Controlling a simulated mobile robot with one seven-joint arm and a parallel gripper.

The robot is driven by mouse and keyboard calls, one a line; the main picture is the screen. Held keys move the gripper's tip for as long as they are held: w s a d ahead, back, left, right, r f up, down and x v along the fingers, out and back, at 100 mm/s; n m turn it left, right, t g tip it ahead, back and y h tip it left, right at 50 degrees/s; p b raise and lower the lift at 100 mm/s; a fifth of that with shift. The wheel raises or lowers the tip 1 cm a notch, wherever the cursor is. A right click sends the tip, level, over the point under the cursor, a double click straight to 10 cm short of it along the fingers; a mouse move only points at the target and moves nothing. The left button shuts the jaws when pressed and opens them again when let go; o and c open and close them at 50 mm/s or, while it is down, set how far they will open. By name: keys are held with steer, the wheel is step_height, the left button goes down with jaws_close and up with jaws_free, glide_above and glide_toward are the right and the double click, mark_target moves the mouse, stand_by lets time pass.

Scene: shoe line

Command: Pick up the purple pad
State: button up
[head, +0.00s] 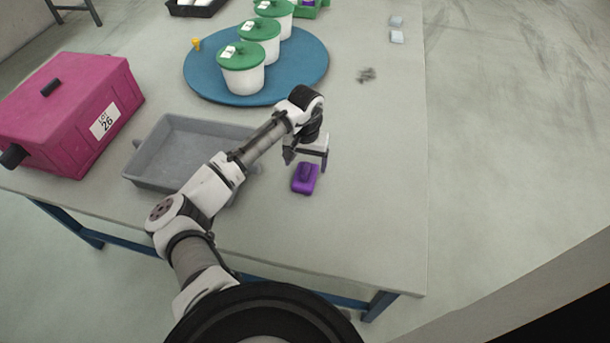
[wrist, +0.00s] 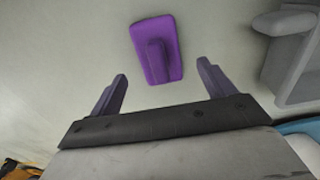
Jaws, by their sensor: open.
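The purple pad (head: 305,180) lies flat on the table in the head view, to the right of the grey tray. It is a rounded block with a raised ridge on top. In the wrist view the pad (wrist: 155,50) lies just beyond the fingertips, roughly centred between them, with nothing touching it. My gripper (head: 308,163) is above the table, close to the pad's far side. It points down, and its two fingers (wrist: 162,77) are spread apart with nothing between them.
A grey tray (head: 133,174) stands left of the pad, partly behind my arm. A magenta box (head: 60,125) is at far left. A blue round mat (head: 302,75) carries white tubs with green lids (head: 243,80). Dark smudges (head: 366,75) mark the table. The table right of the pad is clear.

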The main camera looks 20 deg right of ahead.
mark_target(305, 169)
steer(key=shift+s+a+f+p, duration=0.1)
steer(key=shift+f+p, duration=0.2)
steer(key=shift+f, duration=1.05)
steer(key=shift+s+a+f+p, duration=0.1)
steer(key=shift+f+p, duration=0.2)
steer(key=shift+f, duration=1.05)
steer(key=c, duration=1.1)
